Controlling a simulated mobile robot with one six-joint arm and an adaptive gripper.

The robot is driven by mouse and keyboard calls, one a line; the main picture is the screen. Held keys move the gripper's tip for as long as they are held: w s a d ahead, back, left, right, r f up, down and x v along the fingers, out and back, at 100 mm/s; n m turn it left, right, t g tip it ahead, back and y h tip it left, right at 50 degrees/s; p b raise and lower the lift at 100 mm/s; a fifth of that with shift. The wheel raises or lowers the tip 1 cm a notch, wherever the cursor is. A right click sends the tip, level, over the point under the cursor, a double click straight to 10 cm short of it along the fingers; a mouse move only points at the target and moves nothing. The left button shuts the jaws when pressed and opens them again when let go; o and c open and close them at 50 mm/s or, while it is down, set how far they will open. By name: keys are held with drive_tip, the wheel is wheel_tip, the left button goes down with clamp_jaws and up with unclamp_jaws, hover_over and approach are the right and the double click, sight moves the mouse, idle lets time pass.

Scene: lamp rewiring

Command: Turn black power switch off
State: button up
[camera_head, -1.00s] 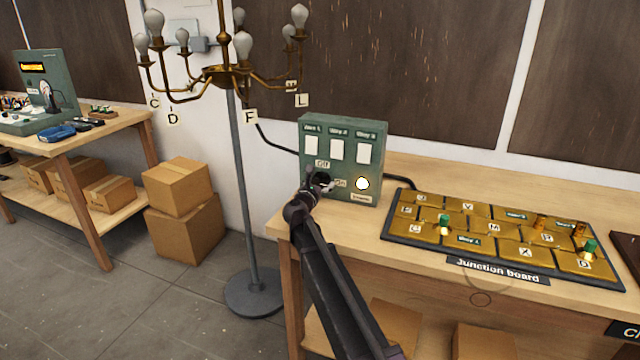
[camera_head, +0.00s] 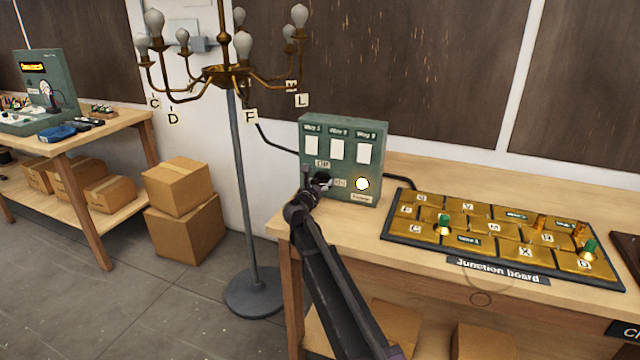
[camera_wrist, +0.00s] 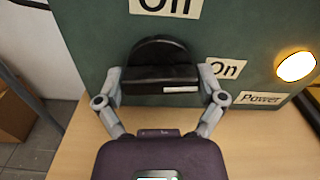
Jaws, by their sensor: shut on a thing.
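The black power switch (camera_wrist: 160,77) is a round knob with a raised bar on the front of the green switch box (camera_head: 378,140). The bar lies level, and its white mark is on the right half, toward the "On" label (camera_wrist: 227,69). The "Off" label (camera_wrist: 166,7) is above the knob. My gripper (camera_wrist: 161,86) is shut on the bar, with one finger at each end. In the head view my gripper (camera_head: 320,184) covers most of the switch. The round power light (camera_wrist: 296,67) glows white.
Three white switches (camera_head: 337,149) sit higher on the box. The junction board (camera_head: 480,254) lies to the right on the wooden bench (camera_head: 450,180). A chandelier on a stand (camera_head: 243,190) is left of the bench, with cardboard boxes (camera_head: 186,230) on the floor beyond it.

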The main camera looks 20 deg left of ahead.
drive_tip(key=n, duration=0.4)
drive_tip(key=shift+a, duration=0.1)
drive_tip(key=n, duration=0.4)
drive_tip(key=shift+n, duration=0.3)
drive_tip(key=n, duration=0.3)
drive_tip(key=shift+n, duration=0.3)
drive_tip(key=n, duration=0.4)
drive_tip(key=shift+n, duration=0.3)
drive_tip(key=o, duration=0.8)
